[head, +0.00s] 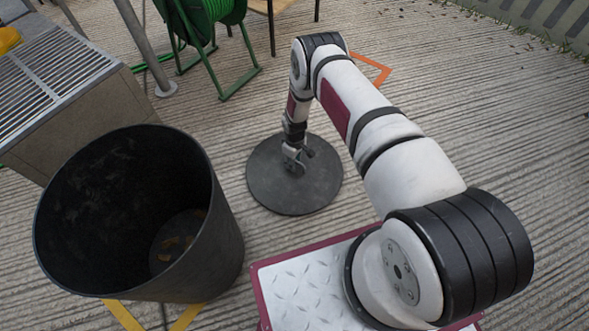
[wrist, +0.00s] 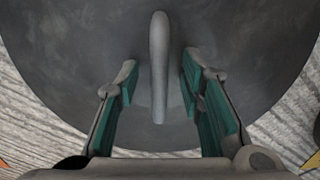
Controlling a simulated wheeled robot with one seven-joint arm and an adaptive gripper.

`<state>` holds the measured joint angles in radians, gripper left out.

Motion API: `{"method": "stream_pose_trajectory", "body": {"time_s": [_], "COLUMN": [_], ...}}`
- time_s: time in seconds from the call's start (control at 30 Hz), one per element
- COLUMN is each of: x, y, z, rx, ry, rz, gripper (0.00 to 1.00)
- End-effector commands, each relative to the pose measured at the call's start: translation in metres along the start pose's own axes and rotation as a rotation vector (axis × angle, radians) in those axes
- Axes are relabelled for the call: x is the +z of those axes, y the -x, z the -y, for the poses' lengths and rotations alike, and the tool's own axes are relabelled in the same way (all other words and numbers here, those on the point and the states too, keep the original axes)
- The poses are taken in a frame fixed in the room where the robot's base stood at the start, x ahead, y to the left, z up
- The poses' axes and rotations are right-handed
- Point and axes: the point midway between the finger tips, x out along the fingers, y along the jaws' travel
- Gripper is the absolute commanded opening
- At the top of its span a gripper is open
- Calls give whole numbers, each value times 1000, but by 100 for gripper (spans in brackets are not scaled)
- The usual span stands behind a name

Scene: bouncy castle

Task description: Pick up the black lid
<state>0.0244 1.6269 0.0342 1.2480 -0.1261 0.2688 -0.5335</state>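The black lid (head: 275,192) is a round dark disc lying on the grooved ground, right of the black bin. My gripper (head: 294,165) is over the middle of the lid, pointing down. In the wrist view the lid (wrist: 72,60) fills most of the picture. A grey upright handle (wrist: 158,70) rises from it. My gripper (wrist: 157,85) is open, with one finger on each side of the handle. Gaps show between the handle and both fingers. In the head view my gripper hides the handle.
A large open black bin (head: 215,245) with small scraps inside stands at the left. A grated stone block (head: 60,105) is behind it. A green hose reel (head: 205,30) and a metal pole (head: 140,40) stand at the back. The ground right of the lid is clear.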

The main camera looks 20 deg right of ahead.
Motion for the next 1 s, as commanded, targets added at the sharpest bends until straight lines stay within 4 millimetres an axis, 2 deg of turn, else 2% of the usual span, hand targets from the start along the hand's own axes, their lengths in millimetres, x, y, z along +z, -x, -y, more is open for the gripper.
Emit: {"method": "stream_pose_trajectory", "body": {"time_s": [0.37,0.47,0.53,1.0], "x": [0,0,0,-1], "y": [-2,-2,-2,0], "z": [0,0,0,0], "rx": [0,0,0,1], "ry": [0,0,0,0], "rz": [0,0,0,-1], "gripper": [35,17,1,0]}}
